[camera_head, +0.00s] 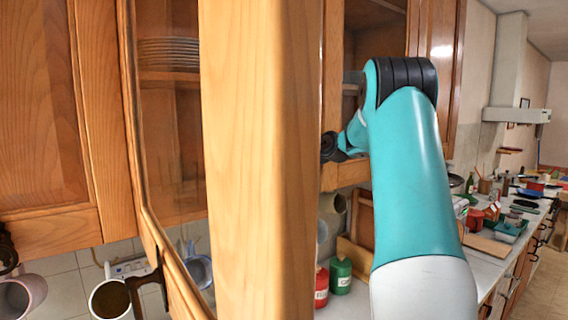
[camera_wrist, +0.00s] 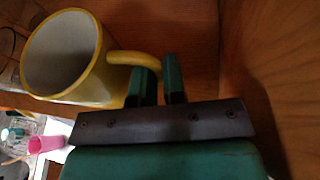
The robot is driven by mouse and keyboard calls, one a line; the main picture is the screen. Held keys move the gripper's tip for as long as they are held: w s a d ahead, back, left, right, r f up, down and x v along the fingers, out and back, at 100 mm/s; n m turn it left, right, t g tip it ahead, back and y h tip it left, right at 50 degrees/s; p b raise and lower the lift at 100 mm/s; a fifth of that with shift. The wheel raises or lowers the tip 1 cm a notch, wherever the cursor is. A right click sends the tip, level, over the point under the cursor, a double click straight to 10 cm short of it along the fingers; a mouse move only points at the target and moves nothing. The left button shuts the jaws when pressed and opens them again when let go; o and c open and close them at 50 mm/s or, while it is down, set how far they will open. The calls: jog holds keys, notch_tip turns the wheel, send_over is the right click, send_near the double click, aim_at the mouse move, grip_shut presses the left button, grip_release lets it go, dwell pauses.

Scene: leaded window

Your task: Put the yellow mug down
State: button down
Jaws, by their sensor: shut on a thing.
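The yellow mug (camera_wrist: 92,84) is in the upper left of the wrist view, with a yellow rim and a pale grey inside that looks empty. Its handle reaches right to my gripper (camera_wrist: 158,68), whose two green fingers are shut on it. Wooden panels of a cabinet (camera_wrist: 185,28) surround the mug behind and to the right. I cannot tell whether the mug touches a shelf. In the head view my arm reaches to the wall cabinet; the mug and the fingers are hidden there behind the wooden door edge.
An open glass-paned cabinet door (camera_head: 258,150) stands close in front in the head view. Stacked plates (camera_head: 168,54) show through its glass. Mugs hang below at left. A red canister (camera_head: 321,287) and a green canister (camera_head: 340,274) stand on the counter. A pink cup (camera_wrist: 45,144) shows below.

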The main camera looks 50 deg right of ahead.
jog(key=shift+w+f+p, duration=0.1)
jog(key=shift+w+p, duration=0.1)
jog(key=shift+p, duration=0.2)
jog(key=shift+f, duration=0.3)
jog(key=shift+f, duration=0.15)
jog(key=c, duration=1.2)
grip_release()
